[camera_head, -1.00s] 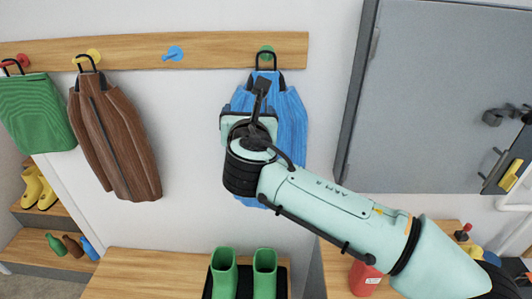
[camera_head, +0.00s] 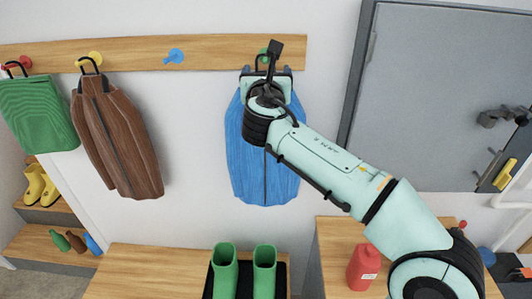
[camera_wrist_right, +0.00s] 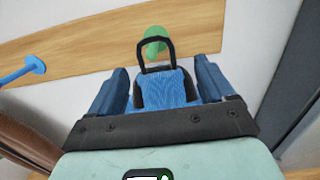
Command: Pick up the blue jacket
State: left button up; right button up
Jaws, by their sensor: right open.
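The blue jacket (camera_head: 262,165) hangs flat against the wall by a black loop from a green peg (camera_head: 262,51). My right gripper (camera_head: 266,70) is in front of the jacket's top, just below the peg, and hides part of it. In the right wrist view, the gripper (camera_wrist_right: 160,67) is open, with one finger on each side of the jacket's top (camera_wrist_right: 165,88). The black loop (camera_wrist_right: 156,45) rises between the fingers to the green peg (camera_wrist_right: 155,36). I cannot tell whether the fingers touch the cloth. My left gripper is not in view.
A wooden peg rail (camera_head: 215,50) also holds a brown jacket (camera_head: 115,140) and a green garment (camera_head: 38,115); the blue peg (camera_head: 174,56) is empty. Green boots (camera_head: 224,270) stand below. A grey door (camera_head: 440,100) and a red bottle (camera_head: 363,267) are at right.

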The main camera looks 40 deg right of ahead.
jog(key=x, duration=0.2)
jog(key=p+x, duration=0.1)
jog(key=x, duration=0.1)
jog(key=shift+w+a+r, duration=0.1)
jog(key=shift+w+a, duration=0.1)
jog(key=shift+a, duration=0.05)
jog(key=shift+w, duration=0.1)
jog(key=shift+s, duration=0.35)
jog(key=c, duration=0.4)
jog(key=shift+s, duration=0.15)
jog(key=c, duration=0.5)
grip_shut()
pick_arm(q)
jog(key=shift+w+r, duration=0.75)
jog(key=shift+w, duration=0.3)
pick_arm(e)
jog(key=shift+r, duration=0.15)
